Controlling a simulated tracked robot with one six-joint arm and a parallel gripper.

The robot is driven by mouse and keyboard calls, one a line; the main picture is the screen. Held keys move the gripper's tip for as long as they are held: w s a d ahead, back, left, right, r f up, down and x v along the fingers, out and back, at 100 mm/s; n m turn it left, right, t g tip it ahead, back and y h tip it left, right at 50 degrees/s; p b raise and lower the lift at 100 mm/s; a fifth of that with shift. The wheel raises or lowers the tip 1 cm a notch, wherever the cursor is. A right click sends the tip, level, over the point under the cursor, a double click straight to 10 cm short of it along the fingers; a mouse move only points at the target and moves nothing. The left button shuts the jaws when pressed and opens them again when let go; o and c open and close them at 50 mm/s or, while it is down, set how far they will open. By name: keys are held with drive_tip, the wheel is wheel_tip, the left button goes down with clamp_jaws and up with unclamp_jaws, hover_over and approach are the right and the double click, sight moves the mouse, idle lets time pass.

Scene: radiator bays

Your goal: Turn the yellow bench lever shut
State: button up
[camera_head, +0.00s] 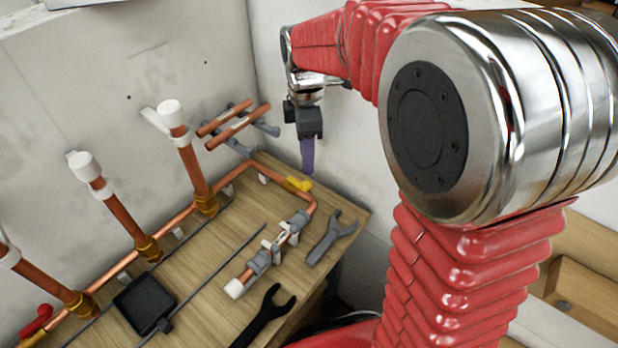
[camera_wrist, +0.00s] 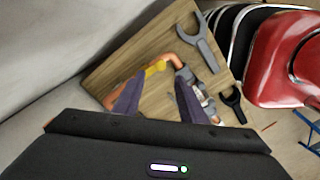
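The yellow lever (camera_head: 299,184) sits on the copper pipe near the right bend, at the back right of the wooden bench. It also shows in the wrist view (camera_wrist: 155,68), just beyond and between the fingertips. My gripper (camera_head: 307,170) hangs above the bench, its purple fingers pointing down, close to the lever. In the wrist view my gripper (camera_wrist: 160,82) has its two fingers spread apart with nothing held between them. I cannot tell from these views whether a finger touches the lever.
A grey wrench (camera_head: 331,238) and a black wrench (camera_head: 264,318) lie on the bench (camera_head: 215,290). A valve assembly (camera_head: 268,255) stands in front of the lever. Copper risers (camera_head: 193,168) and loose pipes on a bracket (camera_head: 238,126) are to the left. A red handle (camera_head: 36,320) is far left.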

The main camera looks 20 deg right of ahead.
sight(307, 182)
wheel_tip(307, 182, down, 9)
drive_tip(key=shift+r, duration=0.1)
idle(0.3)
drive_tip(key=shift+c, duration=0.4)
clamp_jaws()
drive_tip(key=shift+d, duration=0.15)
